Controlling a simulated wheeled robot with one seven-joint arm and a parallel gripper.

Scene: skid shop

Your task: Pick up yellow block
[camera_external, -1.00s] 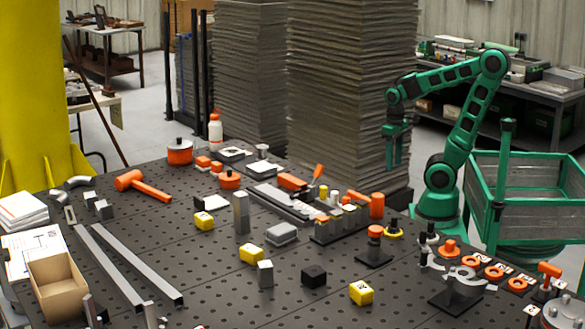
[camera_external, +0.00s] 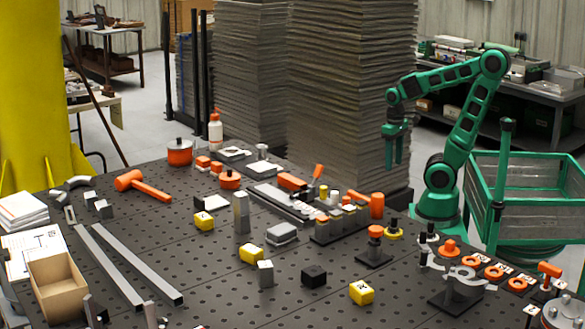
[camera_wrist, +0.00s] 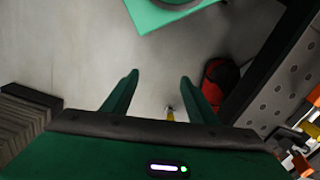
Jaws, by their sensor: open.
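Three yellow blocks lie on the dark perforated table in the external view: a yellow block at the front right (camera_external: 361,292), a yellow block in the middle (camera_external: 251,254) and a yellow block farther left (camera_external: 204,220). My gripper (camera_external: 393,165) hangs high at the table's far right side, fingers pointing down, well away from all three blocks. In the wrist view my gripper (camera_wrist: 158,95) is open with nothing between the fingers, above the pale floor. I cannot make out a yellow block there.
A black block (camera_external: 314,275), a grey upright block (camera_external: 265,273) and a grey rounded block (camera_external: 282,234) stand near the yellow blocks. An open cardboard box (camera_external: 58,287) sits at the left. Orange-topped fixtures crowd the right side. Tall stacked sheets (camera_external: 345,90) rise behind the table.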

